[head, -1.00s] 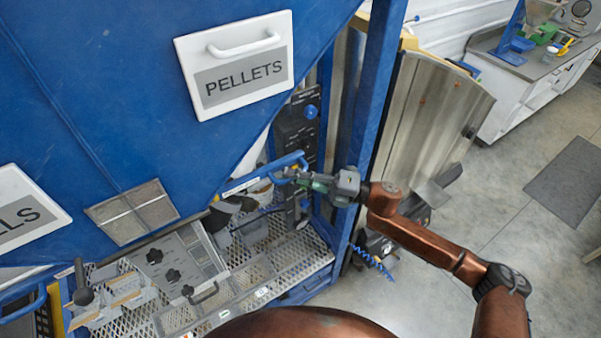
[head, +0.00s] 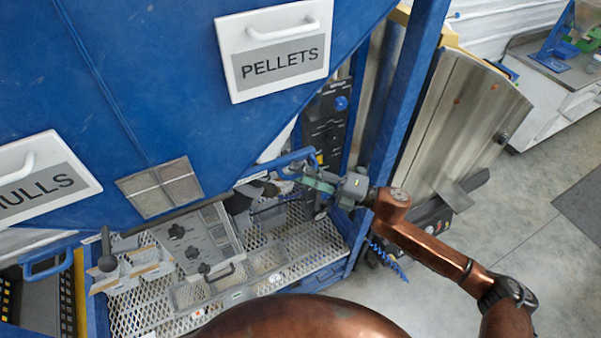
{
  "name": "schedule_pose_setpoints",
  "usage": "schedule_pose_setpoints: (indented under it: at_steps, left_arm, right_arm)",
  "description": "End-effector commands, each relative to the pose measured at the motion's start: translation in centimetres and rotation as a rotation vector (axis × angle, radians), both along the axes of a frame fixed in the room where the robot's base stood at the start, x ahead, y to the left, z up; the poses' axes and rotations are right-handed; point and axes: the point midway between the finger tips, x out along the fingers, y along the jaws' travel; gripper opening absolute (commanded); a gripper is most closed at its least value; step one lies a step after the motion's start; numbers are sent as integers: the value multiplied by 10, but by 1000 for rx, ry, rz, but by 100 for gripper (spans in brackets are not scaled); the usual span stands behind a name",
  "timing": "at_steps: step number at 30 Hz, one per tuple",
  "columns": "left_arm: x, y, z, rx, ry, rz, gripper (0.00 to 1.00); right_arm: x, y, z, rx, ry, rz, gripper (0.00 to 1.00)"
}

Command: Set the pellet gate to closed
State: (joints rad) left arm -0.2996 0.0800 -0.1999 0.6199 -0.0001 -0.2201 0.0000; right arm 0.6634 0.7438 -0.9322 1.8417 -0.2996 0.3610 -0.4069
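The pellet gate's blue handle (head: 287,160) sticks out under the blue hopper, below the white panel marked PELLETS (head: 274,50). My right gripper (head: 290,174) comes in from the right, with its fingertips at the front of this handle. The fingers are small and overlap the handle and the dark parts behind, so I cannot tell whether they touch it or how far they are parted. The gate plate itself is mostly hidden under the hopper. My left gripper is not in view.
A grey control box (head: 200,245) with black knobs stands on the mesh shelf (head: 318,247). Another blue handle (head: 48,263) is below the HULLS panel (head: 42,185). A blue post (head: 405,95) stands close to my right arm. Open floor lies to the right.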

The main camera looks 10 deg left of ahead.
Motion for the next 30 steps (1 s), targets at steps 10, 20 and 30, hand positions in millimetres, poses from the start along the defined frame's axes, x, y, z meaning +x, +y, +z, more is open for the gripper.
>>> schedule_pose_setpoints:
  at_steps: [10, 20, 30]
  left_arm:
    - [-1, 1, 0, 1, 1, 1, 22]
    - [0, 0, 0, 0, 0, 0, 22]
    - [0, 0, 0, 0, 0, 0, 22]
  right_arm:
    - [-2, -22, -4, -1, 2, -4, 29]
    - [-14, -88, -13, -1, 2, -4, 29]
    - [-20, -118, -16, 0, 1, -1, 29]
